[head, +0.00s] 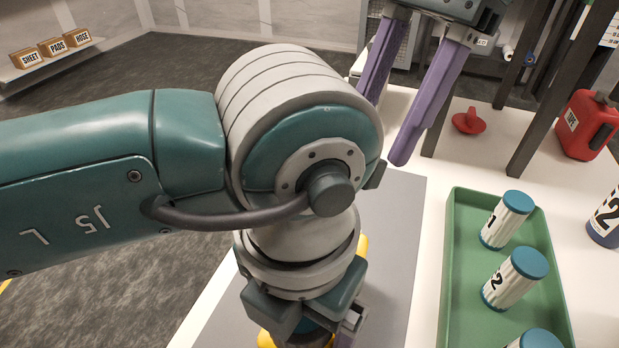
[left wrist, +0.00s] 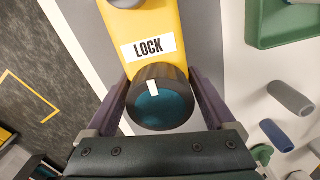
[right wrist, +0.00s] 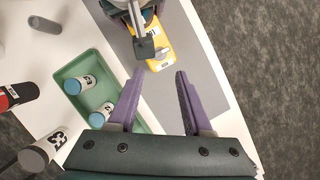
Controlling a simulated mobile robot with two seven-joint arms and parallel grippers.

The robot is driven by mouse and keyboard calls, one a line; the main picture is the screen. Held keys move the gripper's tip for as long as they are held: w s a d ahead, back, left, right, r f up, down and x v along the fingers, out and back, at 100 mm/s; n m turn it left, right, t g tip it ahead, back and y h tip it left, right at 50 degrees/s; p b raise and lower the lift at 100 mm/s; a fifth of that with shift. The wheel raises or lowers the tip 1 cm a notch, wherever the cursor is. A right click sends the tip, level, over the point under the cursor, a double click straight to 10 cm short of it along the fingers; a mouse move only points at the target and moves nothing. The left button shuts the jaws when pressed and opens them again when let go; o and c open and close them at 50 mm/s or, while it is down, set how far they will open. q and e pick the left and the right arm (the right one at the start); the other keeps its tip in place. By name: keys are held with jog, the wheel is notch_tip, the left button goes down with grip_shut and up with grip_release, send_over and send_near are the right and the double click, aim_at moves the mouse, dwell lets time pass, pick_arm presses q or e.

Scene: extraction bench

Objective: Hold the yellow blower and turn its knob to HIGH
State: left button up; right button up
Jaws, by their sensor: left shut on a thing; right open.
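The yellow blower (left wrist: 158,20) lies on a grey mat, with a white LOCK label on top. Its round dark knob (left wrist: 160,105) has a teal face. The knob's white mark points toward the LOCK label. My left gripper (left wrist: 157,78) has its purple fingers closed on both sides of the knob. In the head view my left arm hides most of the blower; bits of yellow (head: 360,245) show. In the right wrist view the blower (right wrist: 156,38) is partly under the left gripper. My right gripper (right wrist: 160,72) is open and empty; it also shows at the head view's top (head: 388,130).
A green tray (head: 448,260) with several numbered canisters (head: 515,278) stands right of the mat (head: 403,200). A red can (head: 588,125) and a red round object (head: 468,122) are farther back. Dark posts (head: 550,100) rise from the bench. The mat near the blower is clear.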

jog(key=shift+c, duration=0.2)
jog(key=shift+w+a+r, duration=0.1)
jog(key=shift+r, duration=0.2)
jog(key=shift+c, duration=0.5)
jog(key=w+a+r+m+t+y, duration=0.1)
jog(key=a+r+y, duration=0.2)
jog(key=r+y, duration=0.3)
jog(key=s+d+f+m+t+y, duration=0.7)
jog(key=d+f+m+t+y, duration=0.1)
jog(key=f+m, duration=0.25)
notch_tip(320, 180, down, 7)
jog(key=x, duration=0.7)
jog(key=shift+w+a+f, duration=0.1)
jog(key=shift+f, duration=0.2)
